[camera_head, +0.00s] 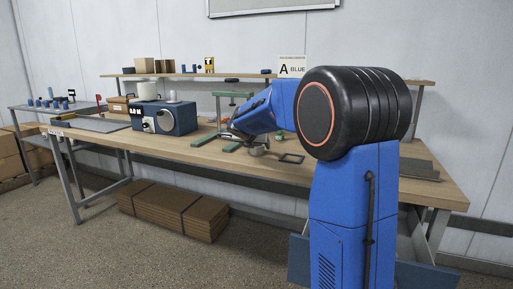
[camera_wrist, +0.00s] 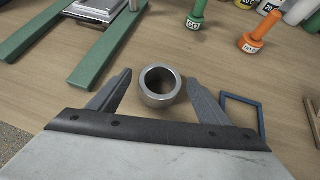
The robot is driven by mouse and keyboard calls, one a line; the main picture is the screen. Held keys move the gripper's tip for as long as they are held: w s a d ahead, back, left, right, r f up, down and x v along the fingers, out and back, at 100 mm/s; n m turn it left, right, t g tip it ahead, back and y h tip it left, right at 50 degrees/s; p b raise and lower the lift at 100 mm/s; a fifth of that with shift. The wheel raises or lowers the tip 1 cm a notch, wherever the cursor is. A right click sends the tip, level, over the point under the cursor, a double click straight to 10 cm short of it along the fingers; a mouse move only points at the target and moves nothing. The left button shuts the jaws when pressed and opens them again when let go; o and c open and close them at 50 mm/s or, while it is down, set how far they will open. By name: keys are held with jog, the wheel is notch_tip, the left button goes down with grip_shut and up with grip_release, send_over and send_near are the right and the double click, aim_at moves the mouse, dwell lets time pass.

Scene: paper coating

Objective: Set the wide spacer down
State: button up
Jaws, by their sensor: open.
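The wide spacer is a shiny metal ring (camera_wrist: 148,98), seen in the wrist view on the wooden worktable (camera_wrist: 215,60), with its round opening facing up. My gripper (camera_wrist: 159,78) is open, with one finger on each side of the spacer. A gap of bare wood shows between the ring and each finger. In the head view my gripper (camera_head: 257,150) is low over the table, right of the green stand, and the spacer cannot be made out clearly there.
The green-legged stand (camera_wrist: 105,52) is at the left in the wrist view. A thin blue square frame (camera_wrist: 261,118) lies close to the right finger. A blue machine (camera_head: 172,118) stands further left.

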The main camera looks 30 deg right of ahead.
jog(key=v, duration=1)
jog(key=shift+s, duration=0.1)
